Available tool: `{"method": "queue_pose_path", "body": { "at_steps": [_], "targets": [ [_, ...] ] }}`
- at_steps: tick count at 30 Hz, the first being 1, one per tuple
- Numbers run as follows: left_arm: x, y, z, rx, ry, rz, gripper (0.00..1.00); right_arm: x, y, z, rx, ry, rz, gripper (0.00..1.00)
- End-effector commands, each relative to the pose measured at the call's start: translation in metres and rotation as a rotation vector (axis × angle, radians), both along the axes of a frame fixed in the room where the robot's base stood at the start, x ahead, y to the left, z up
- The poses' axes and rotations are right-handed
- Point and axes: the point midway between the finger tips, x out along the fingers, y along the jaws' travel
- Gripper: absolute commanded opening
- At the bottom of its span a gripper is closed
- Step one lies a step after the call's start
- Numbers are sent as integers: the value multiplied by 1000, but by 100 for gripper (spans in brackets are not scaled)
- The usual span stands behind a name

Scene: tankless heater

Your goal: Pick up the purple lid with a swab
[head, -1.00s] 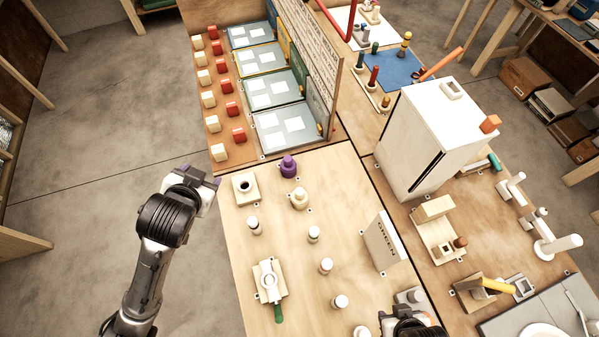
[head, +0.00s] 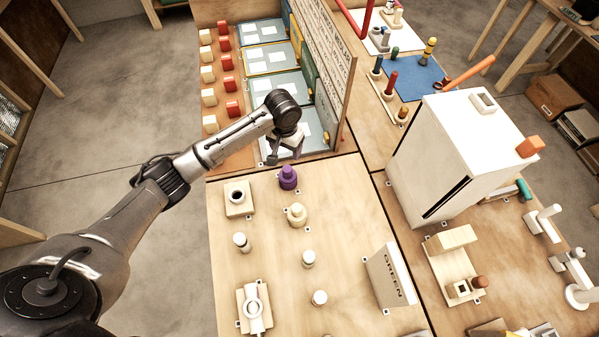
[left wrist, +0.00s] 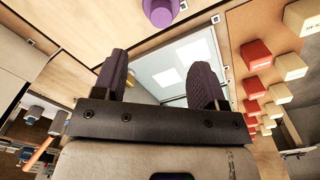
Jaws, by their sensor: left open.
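The purple lidded piece (head: 288,177) stands on the near light wood table, close to the edge of the picture board. It also shows at the top of the left wrist view (left wrist: 160,9), cut off by the frame. My left gripper (head: 284,152) is above and just behind it in the head view, over the border of the board. Its two dark purple fingers (left wrist: 160,68) are spread apart with nothing between them. A cream round bottle (head: 297,215) stands just in front of the purple piece. I cannot make out a swab. My right gripper is out of view.
A wooden block with a dark hole (head: 237,196) and several white-capped vials (head: 308,259) stand on the table. Red and cream blocks (head: 231,108) line the board's left side. A tall upright panel (head: 325,62) and a white box (head: 455,150) stand to the right.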

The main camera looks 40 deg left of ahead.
Motion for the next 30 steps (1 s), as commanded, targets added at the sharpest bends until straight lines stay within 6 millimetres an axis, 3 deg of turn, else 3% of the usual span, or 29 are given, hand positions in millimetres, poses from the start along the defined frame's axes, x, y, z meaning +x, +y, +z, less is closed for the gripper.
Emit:
{"method": "queue_pose_path", "body": {
  "at_steps": [5, 18, 30],
  "targets": [
    [-2, 0, -4, 4, 9, 88, 65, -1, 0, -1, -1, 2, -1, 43],
    [-1, 0, -71, 4, 8, 106, 65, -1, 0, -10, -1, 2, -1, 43],
    [-2, 0, -98, 5, 8, 104, 65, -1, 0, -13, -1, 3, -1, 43]
  ]
}}
